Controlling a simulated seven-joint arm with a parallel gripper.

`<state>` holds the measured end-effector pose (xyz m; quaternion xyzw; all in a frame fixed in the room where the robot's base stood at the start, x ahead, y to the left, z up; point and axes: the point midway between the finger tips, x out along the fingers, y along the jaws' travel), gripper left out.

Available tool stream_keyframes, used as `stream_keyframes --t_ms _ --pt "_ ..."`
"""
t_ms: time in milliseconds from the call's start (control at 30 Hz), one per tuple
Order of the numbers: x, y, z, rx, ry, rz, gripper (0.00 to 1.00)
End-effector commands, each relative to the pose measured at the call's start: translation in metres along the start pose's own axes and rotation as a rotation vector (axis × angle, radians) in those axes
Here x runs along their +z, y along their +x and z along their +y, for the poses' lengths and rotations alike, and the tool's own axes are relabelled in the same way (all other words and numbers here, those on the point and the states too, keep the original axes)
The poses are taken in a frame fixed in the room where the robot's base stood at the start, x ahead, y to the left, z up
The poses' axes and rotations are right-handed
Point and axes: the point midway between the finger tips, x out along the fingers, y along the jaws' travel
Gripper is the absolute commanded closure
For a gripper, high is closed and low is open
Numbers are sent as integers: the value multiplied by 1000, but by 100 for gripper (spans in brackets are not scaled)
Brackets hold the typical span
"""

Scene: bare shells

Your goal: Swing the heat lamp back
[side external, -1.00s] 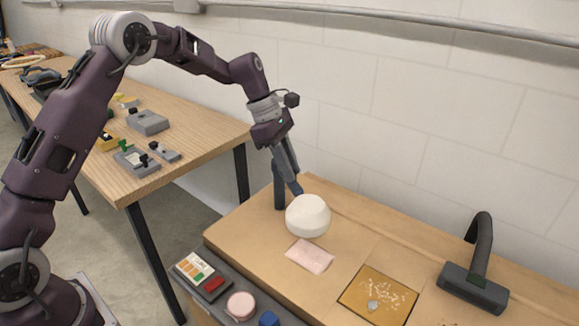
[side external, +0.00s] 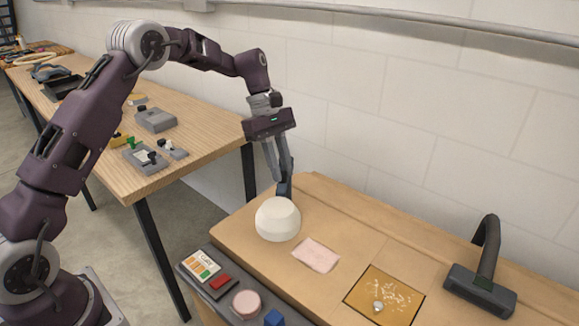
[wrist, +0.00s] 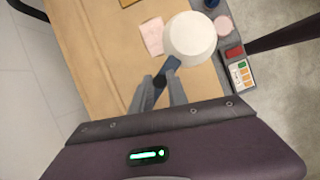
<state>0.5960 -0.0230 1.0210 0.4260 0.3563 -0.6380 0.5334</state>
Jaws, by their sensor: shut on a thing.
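The heat lamp has a white rounded head (side external: 278,219) over the left end of the wooden bench. It also shows in the wrist view (wrist: 190,38), with a dark blue handle (wrist: 170,66) on its near side. My gripper (side external: 284,184) points down behind the head. In the wrist view its fingers (wrist: 158,84) are shut on the handle. The lamp's post is hidden behind my gripper in the side view. A pink pad (side external: 317,255) lies flat on the bench to the right of the head, uncovered.
An amber mat (side external: 358,285) with pale bits lies further right. A dark grey hooked fixture (side external: 482,282) stands at the right. A grey panel (side external: 222,292) with a red switch and a pink round knob (side external: 247,304) runs along the front. The wall is close behind.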

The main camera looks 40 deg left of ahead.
Motion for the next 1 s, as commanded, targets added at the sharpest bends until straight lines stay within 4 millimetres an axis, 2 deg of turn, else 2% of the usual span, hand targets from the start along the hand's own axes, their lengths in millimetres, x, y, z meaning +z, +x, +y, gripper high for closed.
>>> stream_keyframes --t_ms 600,1000 --pt "-39 -17 -19 -216 526 3 100" --pt "-57 -24 -20 -313 761 2 100"
